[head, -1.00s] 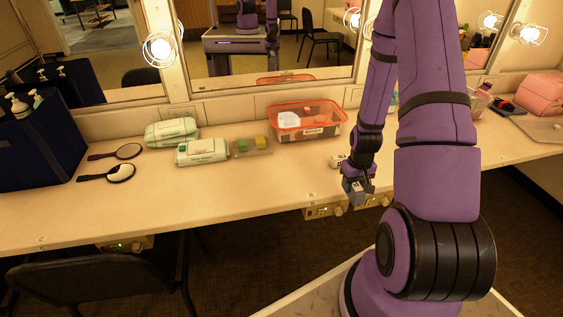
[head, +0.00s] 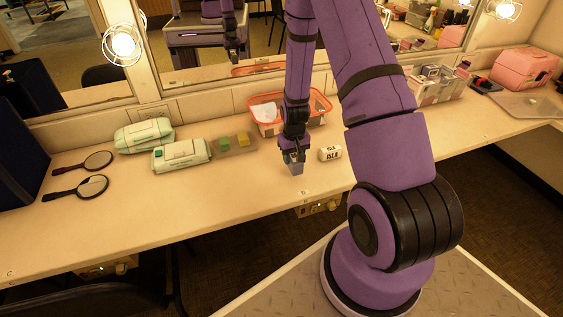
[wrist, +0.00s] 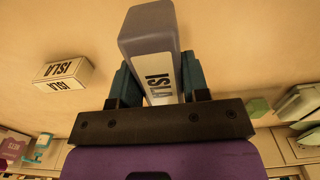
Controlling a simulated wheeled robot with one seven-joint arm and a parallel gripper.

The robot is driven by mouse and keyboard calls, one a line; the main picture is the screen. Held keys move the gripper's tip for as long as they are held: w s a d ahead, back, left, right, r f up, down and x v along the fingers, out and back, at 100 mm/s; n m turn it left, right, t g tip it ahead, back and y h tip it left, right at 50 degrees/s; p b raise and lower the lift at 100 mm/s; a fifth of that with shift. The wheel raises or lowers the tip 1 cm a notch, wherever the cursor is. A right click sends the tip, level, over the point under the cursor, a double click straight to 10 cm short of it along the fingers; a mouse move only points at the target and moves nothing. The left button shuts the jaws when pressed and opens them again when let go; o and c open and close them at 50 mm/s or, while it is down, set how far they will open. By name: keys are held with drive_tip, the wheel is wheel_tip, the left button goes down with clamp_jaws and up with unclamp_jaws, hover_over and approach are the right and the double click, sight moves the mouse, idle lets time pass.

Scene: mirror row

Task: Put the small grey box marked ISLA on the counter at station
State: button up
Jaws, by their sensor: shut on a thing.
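My gripper (head: 293,156) is shut on the small grey box (wrist: 148,32), whose white label reads ISLA in the wrist view. The grey box also shows in the head view (head: 295,169), below the fingers and over the front part of the counter (head: 235,188). I cannot tell whether its underside touches the counter. A white box (head: 330,153), also marked ISLA, stands on the counter just right of my gripper. It shows at the left in the wrist view (wrist: 62,73), apart from the grey box. A small dark letter mark (head: 303,191) is on the counter's front edge below the grey box.
An orange-rimmed bin (head: 265,128) stands behind my gripper, partly hidden by my arm. Green-white packs (head: 182,154), a tray with green and yellow blocks (head: 233,146) and hand mirrors (head: 92,187) lie to the left.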

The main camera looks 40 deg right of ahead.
drive_tip(key=shift+w+a+f, duration=0.1)
drive_tip(key=shift+w+a, duration=0.5)
drive_tip(key=shift+w, duration=0.2)
drive_tip(key=shift+w+a+f, duration=0.1)
drive_tip(key=shift+w+a, duration=0.45)
drive_tip(key=shift+w, duration=0.25)
drive_tip(key=shift+w+f, duration=0.1)
drive_tip(key=shift+f, duration=1.65)
drive_tip(key=shift+f, duration=0.2)
drive_tip(key=o, duration=1)
drive_tip(key=shift+r, duration=0.1)
